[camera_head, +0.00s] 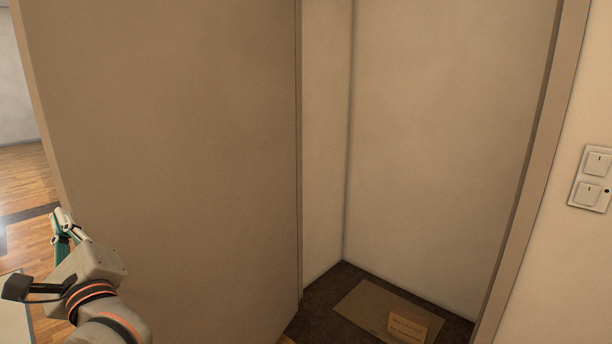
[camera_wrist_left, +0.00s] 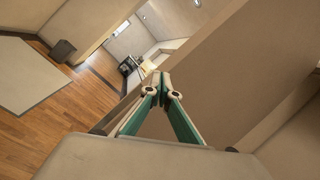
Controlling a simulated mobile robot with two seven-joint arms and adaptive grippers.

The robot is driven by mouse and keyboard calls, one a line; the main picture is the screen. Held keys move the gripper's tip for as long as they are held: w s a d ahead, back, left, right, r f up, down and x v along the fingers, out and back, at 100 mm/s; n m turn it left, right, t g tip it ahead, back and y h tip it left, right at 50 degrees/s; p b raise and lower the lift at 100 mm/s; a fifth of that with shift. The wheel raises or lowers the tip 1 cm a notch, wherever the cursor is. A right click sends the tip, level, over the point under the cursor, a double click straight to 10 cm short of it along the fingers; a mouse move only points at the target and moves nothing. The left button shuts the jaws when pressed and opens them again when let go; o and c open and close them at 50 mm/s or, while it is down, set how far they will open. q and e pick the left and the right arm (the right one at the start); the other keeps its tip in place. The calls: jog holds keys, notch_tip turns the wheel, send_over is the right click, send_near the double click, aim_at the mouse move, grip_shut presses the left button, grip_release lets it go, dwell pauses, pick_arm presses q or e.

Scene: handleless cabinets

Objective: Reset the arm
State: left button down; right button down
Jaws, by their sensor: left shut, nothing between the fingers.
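My left gripper (camera_head: 62,228) is at the lower left of the head view, beside the outer edge of a large beige door panel (camera_head: 170,130). In the left wrist view my left gripper (camera_wrist_left: 160,82) shows its two green-and-grey fingers meeting at the tips, with nothing between them. The door panel (camera_wrist_left: 225,80) also shows in the left wrist view, to the right of the fingers. It stands open in the head view. I cannot tell whether the gripper touches it. My right gripper is in neither view.
Right of the door is an open recess with pale walls (camera_head: 440,120) and a dark floor, on which a mat (camera_head: 365,306) and a small box (camera_head: 408,326) lie. A switch plate (camera_head: 592,178) is on the right wall. Wooden floor (camera_wrist_left: 98,90) is open at left.

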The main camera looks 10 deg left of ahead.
pick_arm(q)
jog(key=w+d+f+n+t+h+p, duration=0.1)
jog(key=d+f+n+t+h, duration=0.4)
jog(key=d+f+n+h, duration=0.8)
jog(key=d+f+n+t+h+p, duration=0.1)
jog(key=d+f+n+t+h, duration=0.55)
jog(key=n, duration=1.15)
jog(key=s+d+f+m+g+h, duration=0.1)
jog(key=s+d+f+m+g, duration=0.15)
jog(key=f+m+g, duration=0.35)
jog(key=s+d+f+m+g, duration=0.2)
jog(key=d+f+m, duration=0.2)
jog(key=f, duration=0.4)
jog(key=s+f+m+g, duration=0.3)
jog(key=s+f, duration=0.3)
jog(key=f, duration=0.2)
jog(key=s+f+m+g+y+p, duration=0.1)
jog(key=s+f+m+g, duration=0.2)
jog(key=s+f, duration=0.3)
notch_tip(320, 180, down, 4)
jog(key=shift+s+r+m, duration=0.2)
jog(key=shift+s+m, duration=0.15)
jog(key=shift+m, duration=0.55)
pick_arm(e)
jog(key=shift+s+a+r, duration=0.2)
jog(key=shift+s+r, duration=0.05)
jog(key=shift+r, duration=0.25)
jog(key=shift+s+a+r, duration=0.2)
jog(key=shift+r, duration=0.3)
